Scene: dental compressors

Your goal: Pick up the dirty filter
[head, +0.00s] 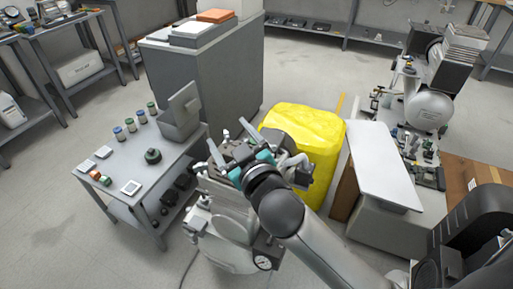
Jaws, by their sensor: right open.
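My right gripper (233,141) is open, its two fingers spread apart over the top of a grey compressor (232,228) in the middle of the head view. Nothing shows between its fingertips. The gripper and forearm hide part of the compressor's top. I cannot pick out the dirty filter for certain; a filter on the compressor may be hidden by the gripper. A dark round part (152,156) and a white square part (131,187) lie on the grey table to the left. My left gripper is not in view.
The grey table (115,176) also holds several small jars and a grey bin (181,118). A yellow covered block (318,128) stands close behind the compressor, right of a grey cabinet (218,75). A white-topped bench (383,165) is at right. Open floor lies at left.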

